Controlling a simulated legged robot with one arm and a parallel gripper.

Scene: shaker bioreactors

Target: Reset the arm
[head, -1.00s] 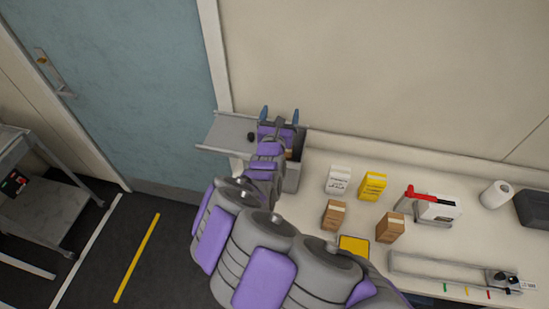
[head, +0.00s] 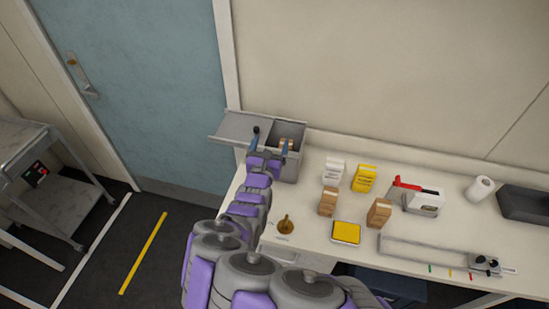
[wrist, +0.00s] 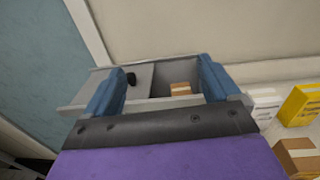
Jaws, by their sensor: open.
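My gripper (head: 269,147) is open and empty, its two blue fingers apart in front of a grey box (head: 290,168) at the left end of the counter. The box's lid (head: 240,126), with a black knob (head: 256,130), lies off to the left side, leaving the right part of the box open. A small brown carton (head: 286,144) sits inside the box. In the wrist view the carton (wrist: 180,89) shows between the spread fingers (wrist: 160,85), apart from them. My arm reaches up from the bottom of the head view.
The counter (head: 310,225) holds a white carton (head: 333,171), a yellow carton (head: 364,178), brown cartons (head: 379,212), a yellow-topped square (head: 346,232), a small brown object (head: 286,225), a red-handled device (head: 418,196) and a paper roll (head: 481,188). A cart (head: 60,170) stands left; floor between is clear.

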